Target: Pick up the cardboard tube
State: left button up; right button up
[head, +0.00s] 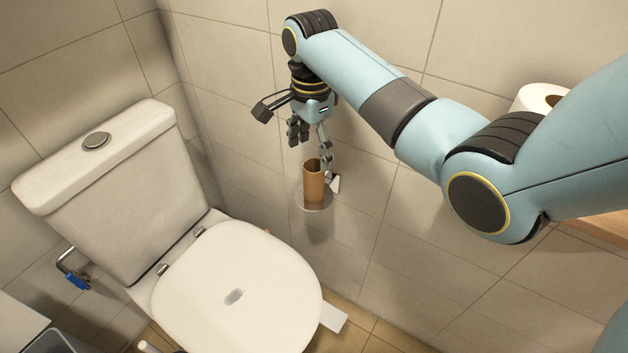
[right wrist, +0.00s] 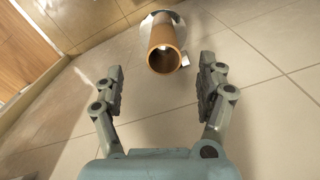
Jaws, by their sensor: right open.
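The brown cardboard tube (head: 314,183) stands upright on a small round plate (head: 325,207) at the tiled wall in the head view. In the right wrist view the tube (right wrist: 163,47) shows its open hollow end, ahead of the fingers and between their lines. My right gripper (head: 308,148) is open and empty, just above the tube and apart from it as far as I can tell. Its two fingers (right wrist: 160,85) are spread wide in the wrist view. My left gripper is not in view.
A white toilet with a closed lid (head: 240,290) and cistern (head: 110,165) fills the left. A toilet roll (head: 536,98) stands on a wooden shelf (head: 600,224) behind my right arm. A padlock-like blue item (head: 76,281) hangs left of the toilet. The wall is close beside the tube.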

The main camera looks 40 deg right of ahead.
aim_at(314, 170)
jog(key=f, duration=0.2)
jog(key=f+b, duration=0.1)
jog(key=f, duration=0.4)
jog(key=shift+w+d+f, duration=0.2)
jog(key=shift+w+d, duration=0.05)
jog(key=shift+d, duration=0.15)
jog(key=c, duration=0.9)
